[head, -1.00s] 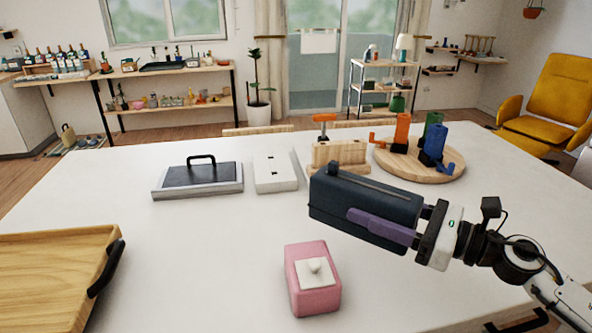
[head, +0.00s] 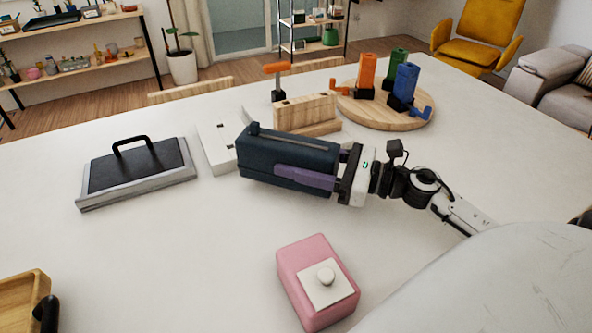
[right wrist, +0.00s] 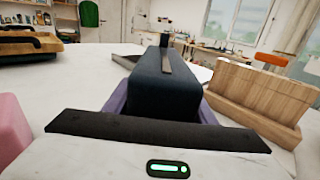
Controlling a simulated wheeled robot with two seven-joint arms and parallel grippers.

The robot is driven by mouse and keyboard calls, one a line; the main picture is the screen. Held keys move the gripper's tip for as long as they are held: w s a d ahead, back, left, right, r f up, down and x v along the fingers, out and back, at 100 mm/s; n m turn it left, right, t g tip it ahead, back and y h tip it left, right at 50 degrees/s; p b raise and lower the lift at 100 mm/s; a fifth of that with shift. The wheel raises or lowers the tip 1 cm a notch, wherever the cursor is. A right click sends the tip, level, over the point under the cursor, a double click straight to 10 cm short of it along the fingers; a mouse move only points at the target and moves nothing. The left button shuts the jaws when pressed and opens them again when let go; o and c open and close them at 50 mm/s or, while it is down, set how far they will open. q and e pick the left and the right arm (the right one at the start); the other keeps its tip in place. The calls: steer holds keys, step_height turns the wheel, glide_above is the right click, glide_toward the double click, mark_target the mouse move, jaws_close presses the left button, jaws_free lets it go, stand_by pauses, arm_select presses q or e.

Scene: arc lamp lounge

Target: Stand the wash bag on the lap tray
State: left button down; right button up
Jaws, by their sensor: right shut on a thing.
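The wash bag is a dark navy block-shaped bag (head: 285,152) with a strip along its top. My right gripper (head: 290,174) is shut on it, with a purple finger along its near side. The bag lies lengthwise in the grip; whether it touches the table I cannot tell. In the right wrist view the bag (right wrist: 165,85) stretches ahead between the purple fingers. The lap tray seems to be the wooden tray (head: 22,292) with a black handle, cut off at the lower left. A wooden tray also shows in the right wrist view (right wrist: 35,48). My left gripper is not in view.
A pink box (head: 298,262) with a white top plate and knob stands in front of the bag.

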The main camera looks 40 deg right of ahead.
steer(key=shift+f, duration=1.5)
steer(key=shift+f, duration=0.15)
steer(key=o, duration=1.3)
